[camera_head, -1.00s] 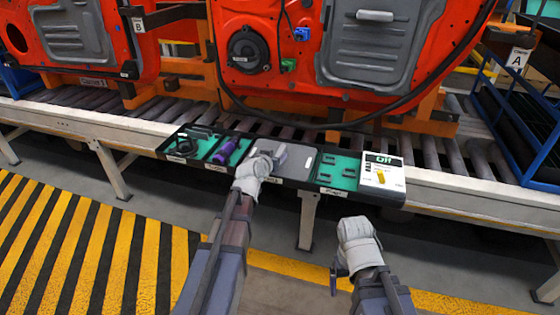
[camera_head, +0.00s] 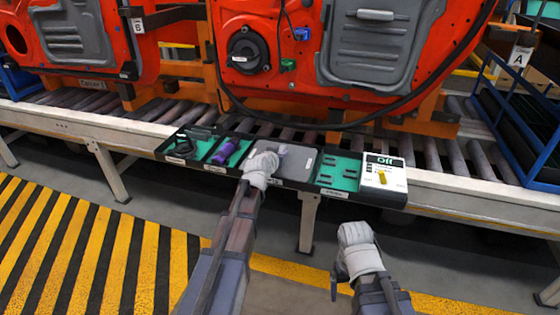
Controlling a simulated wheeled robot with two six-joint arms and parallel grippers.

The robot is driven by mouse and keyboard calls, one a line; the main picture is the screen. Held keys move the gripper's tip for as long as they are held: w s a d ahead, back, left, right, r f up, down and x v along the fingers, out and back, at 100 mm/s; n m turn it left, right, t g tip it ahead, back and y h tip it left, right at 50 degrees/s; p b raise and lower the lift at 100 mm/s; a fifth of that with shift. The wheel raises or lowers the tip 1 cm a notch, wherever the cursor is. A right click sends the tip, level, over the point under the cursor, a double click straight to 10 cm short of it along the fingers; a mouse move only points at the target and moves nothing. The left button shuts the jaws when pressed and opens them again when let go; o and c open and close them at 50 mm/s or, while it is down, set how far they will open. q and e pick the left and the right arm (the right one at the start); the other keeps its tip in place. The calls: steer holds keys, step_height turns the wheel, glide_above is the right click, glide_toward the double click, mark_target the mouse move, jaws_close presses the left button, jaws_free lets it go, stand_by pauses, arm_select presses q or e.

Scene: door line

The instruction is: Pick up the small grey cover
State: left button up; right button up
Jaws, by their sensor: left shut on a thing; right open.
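My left gripper (camera_head: 272,159) is over the dark parts tray (camera_head: 226,172), at the left part of the compartment with a flat grey panel (camera_head: 302,162). It is shut on a small grey piece (camera_head: 283,150), which looks like the small grey cover. Only a bit of this piece shows past the fingers; the hand hides the rest. I cannot tell whether it is clear of the panel. My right gripper (camera_head: 346,258) is open and empty, low in front of the conveyor, away from the tray.
The tray's other compartments hold a dark cable part (camera_head: 184,146), a purple cylinder (camera_head: 225,151) and several small dark parts (camera_head: 338,174). A white box marked "Off" (camera_head: 384,177) stands at the right end. Orange door panels (camera_head: 340,60) stand behind the roller conveyor (camera_head: 450,189).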

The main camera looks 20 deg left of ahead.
arm_select(q)
jaws_close()
stand_by(0.8)
